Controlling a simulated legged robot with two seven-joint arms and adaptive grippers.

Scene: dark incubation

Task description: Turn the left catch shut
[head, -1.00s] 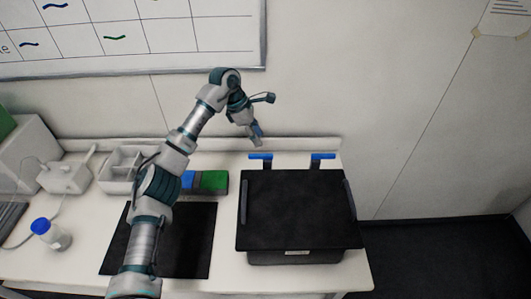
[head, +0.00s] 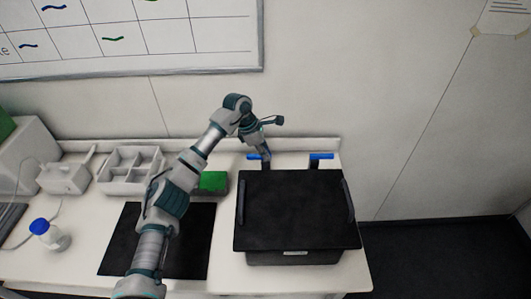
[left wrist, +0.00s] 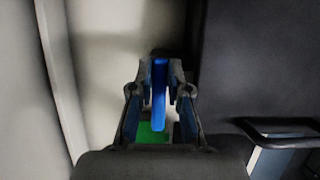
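The black box (head: 298,210) with a flat dark lid stands on the right part of the bench. Behind it are two catches with blue bars, the left catch (head: 255,157) and the right catch (head: 321,156). Both bars lie left to right in the head view. My left gripper (head: 266,156) is down at the left catch and partly covers it. In the left wrist view the blue bar (left wrist: 159,95) of the left catch lies between my two fingers, which stand apart on either side of it. Whether they touch it is hard to tell. My right gripper is not in view.
The dark lid (left wrist: 250,70) is close on the right in the left wrist view. A green block (head: 214,181), a black mat (head: 120,245), a grey divided tray (head: 130,180) and a blue-capped bottle (head: 48,234) are to the left. The wall rises behind the bench.

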